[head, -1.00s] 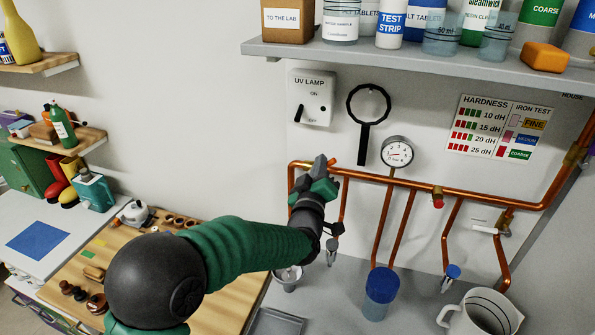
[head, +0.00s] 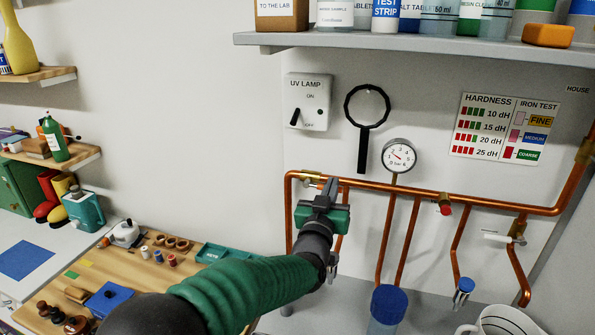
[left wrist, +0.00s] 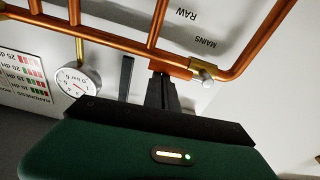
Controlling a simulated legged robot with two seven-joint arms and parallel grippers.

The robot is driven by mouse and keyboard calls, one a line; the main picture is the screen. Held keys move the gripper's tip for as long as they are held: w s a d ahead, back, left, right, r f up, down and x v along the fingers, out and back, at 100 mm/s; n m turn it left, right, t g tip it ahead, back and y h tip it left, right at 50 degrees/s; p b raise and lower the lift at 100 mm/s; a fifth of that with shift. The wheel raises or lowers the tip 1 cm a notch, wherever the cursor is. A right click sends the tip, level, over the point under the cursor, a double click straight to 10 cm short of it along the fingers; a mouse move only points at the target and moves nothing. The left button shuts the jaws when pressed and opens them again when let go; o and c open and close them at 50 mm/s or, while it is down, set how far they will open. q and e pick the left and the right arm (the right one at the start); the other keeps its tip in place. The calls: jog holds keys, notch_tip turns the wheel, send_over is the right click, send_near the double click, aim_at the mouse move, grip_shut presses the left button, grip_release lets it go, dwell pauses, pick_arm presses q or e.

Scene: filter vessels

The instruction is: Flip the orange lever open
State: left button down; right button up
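The orange lever (left wrist: 171,69) shows in the left wrist view, lying along the copper pipe beside a brass valve fitting (left wrist: 203,73). In the head view the valve fitting (head: 310,175) sits on the upper pipe at its left end, and I cannot make out the lever clearly behind my gripper. My left gripper (head: 329,187) points at the pipe there. In the left wrist view its dark fingers (left wrist: 162,86) are close together, with their tips right at the lever; whether they touch it I cannot tell. My right gripper is not in view.
A pressure gauge (head: 399,155) and a black magnifier (head: 366,120) are just right of and above the gripper. A red-knobbed valve (head: 445,206) sits farther right. A blue-lidded container (head: 388,305) stands below. The shelf (head: 420,40) overhangs above.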

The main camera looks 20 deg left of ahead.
pick_arm(q)
jog(key=shift+f, duration=0.3)
jog(key=shift+r, duration=0.15)
notch_tip(320, 180, up, 4)
jog(key=w+p, duration=0.1)
jog(key=p, duration=0.2)
jog(key=s+f+b, duration=0.1)
jog(key=s+b, duration=0.2)
jog(key=s, duration=0.7)
jog(key=shift+a+f+b, duration=0.25)
jog(key=shift+a+b, duration=0.1)
jog(key=shift+d, duration=0.15)
